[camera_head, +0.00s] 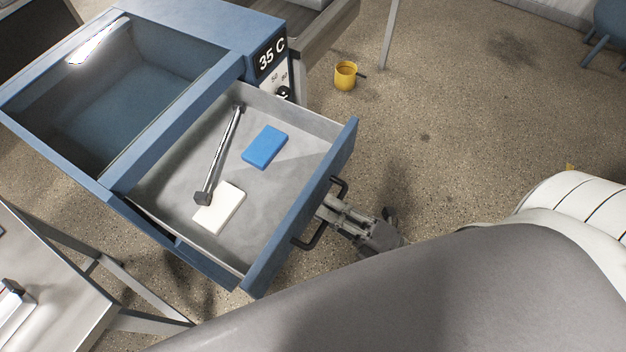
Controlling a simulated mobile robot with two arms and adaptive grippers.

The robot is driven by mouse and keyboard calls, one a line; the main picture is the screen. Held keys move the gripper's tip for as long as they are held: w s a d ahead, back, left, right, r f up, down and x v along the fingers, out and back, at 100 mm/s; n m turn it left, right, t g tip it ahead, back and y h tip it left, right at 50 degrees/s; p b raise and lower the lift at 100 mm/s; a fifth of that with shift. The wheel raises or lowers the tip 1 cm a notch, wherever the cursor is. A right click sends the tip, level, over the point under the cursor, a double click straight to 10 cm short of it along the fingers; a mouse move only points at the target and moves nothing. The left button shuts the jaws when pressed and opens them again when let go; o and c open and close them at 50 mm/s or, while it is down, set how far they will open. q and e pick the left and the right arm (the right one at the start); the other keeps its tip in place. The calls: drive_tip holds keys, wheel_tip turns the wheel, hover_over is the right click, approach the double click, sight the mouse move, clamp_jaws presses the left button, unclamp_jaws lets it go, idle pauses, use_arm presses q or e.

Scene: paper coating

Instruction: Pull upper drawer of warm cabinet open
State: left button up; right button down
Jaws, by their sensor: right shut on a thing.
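The warm cabinet (150,150) is blue, at the upper left, with a "35 C" display on its side panel. Its upper drawer (300,215) stands pulled out towards the right, with its grey inside open to view. In the drawer lie a blue block (264,147), a white block (219,208) and a thin bar with dark ends (222,155). The black drawer handle (312,240) is on the drawer's front. My right gripper (328,208) is at the handle, shut on it; its fingertips are partly hidden. My left gripper is not in view.
A pale table (70,320) is at the lower left, close to the cabinet. A blue chair (608,30) is at the upper right. The floor right of the drawer is mostly clear.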

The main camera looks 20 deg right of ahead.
drive_tip(key=shift+s+d, duration=0.35)
drive_tip(key=shift+s, duration=0.15)
drive_tip(key=c, duration=1.5)
unclamp_jaws()
drive_tip(key=v, duration=1.2)
drive_tip(key=shift+w+f, duration=0.1)
